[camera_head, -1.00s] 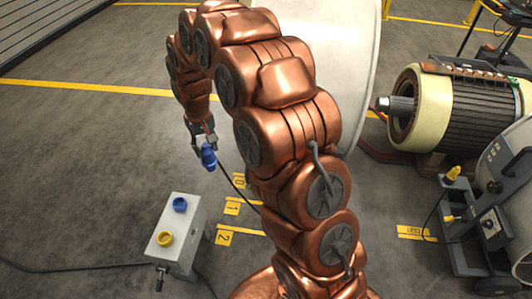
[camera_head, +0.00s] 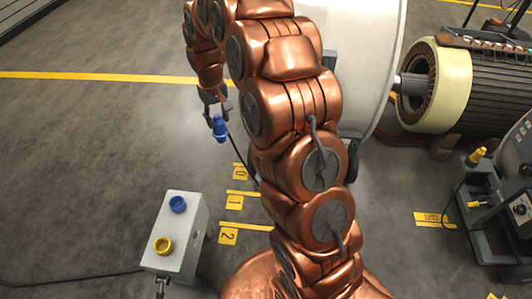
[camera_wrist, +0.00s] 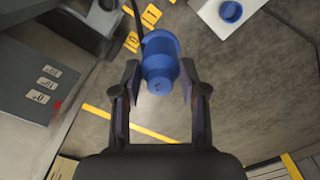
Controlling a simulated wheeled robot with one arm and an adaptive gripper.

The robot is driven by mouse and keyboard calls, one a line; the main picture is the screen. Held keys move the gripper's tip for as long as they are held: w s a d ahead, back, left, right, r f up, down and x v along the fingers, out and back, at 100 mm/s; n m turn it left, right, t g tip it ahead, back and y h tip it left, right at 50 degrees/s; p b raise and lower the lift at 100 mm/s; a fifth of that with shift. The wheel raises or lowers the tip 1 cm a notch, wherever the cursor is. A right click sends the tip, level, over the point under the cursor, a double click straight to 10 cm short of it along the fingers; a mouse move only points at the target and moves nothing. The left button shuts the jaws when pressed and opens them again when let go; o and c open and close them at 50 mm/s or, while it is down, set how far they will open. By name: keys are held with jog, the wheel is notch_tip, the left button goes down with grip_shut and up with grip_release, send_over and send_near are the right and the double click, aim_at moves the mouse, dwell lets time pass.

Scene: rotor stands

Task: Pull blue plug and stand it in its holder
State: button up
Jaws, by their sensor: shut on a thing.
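The blue plug (camera_head: 219,129) hangs in the air below my gripper (camera_head: 216,107), which is shut on it. In the wrist view the plug (camera_wrist: 160,62) sits between the two dark fingers, with its cable running off to the upper left. The blue round holder (camera_head: 177,204) is on top of a white box (camera_head: 190,228), below and left of the plug in the head view. The holder (camera_wrist: 231,12) also shows at the top of the wrist view. The plug is apart from it, and the holder looks empty.
A yellow round holder (camera_head: 163,246) sits on the same box. A machine with yellow plugs (camera_head: 476,157) stands at the right, below a large motor (camera_head: 436,85). Yellow number labels (camera_head: 233,202) mark the floor beside the box. The floor left of the box is open.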

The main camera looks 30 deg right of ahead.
jog(key=d+f+b, duration=0.8)
jog(key=f+b, duration=0.3)
jog(key=b, duration=0.1)
jog(key=s+d+f+b, duration=0.1)
jog(key=d+f+b, duration=0.8)
jog(key=f+b, duration=0.2)
jog(key=shift+d+f+b, duration=0.2)
jog(key=shift+f+b, duration=0.2)
jog(key=shift+f, duration=0.1)
notch_tip(320, 180, down, 5)
jog(key=b, duration=0.3)
jog(key=shift+p, duration=0.35)
jog(key=shift+f+p, duration=0.55)
jog(key=shift+f, duration=1.7)
dwell(1.0)
